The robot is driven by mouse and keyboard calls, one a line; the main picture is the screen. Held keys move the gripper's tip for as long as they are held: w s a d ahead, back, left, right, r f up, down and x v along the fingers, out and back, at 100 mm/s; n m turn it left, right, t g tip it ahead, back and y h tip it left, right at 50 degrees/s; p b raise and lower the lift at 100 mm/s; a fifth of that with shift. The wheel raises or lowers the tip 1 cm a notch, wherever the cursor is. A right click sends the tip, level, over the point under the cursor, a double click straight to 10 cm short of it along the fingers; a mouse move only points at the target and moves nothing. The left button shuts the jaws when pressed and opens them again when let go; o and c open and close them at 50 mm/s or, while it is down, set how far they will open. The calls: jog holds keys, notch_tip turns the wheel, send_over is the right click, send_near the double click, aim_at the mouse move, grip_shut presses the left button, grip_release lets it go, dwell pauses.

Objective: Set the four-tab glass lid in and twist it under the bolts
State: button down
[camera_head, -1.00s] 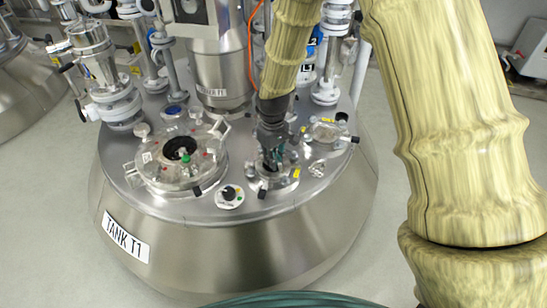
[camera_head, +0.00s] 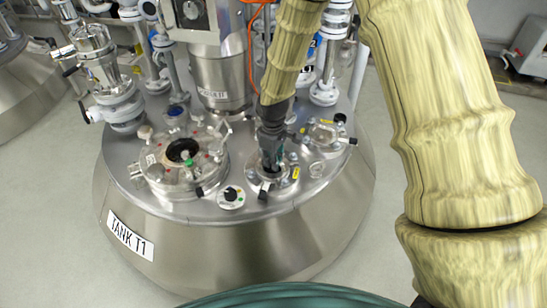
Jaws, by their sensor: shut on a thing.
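My gripper (camera_head: 270,160) points down at a small round bolted port (camera_head: 285,183) on top of the steel tank (camera_head: 230,240). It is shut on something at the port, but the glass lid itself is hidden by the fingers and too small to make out. Bolts with grey heads stand around the port's rim. I cannot tell whether the lid's tabs sit under them.
A large round manway (camera_head: 182,160) with clamps lies left of the port. A control knob (camera_head: 231,194) is in front, and another small flanged port (camera_head: 323,133) stands behind right. A motor column (camera_head: 219,80) and glass pipework rise behind.

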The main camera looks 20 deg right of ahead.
jog(key=shift+r+n+p, duration=0.15)
jog(key=shift+n+p, duration=0.15)
jog(key=shift+n, duration=0.1)
jog(key=c, duration=1.4)
grip_release()
notch_tip(320, 180, up, 6)
jog(key=p, duration=0.5)
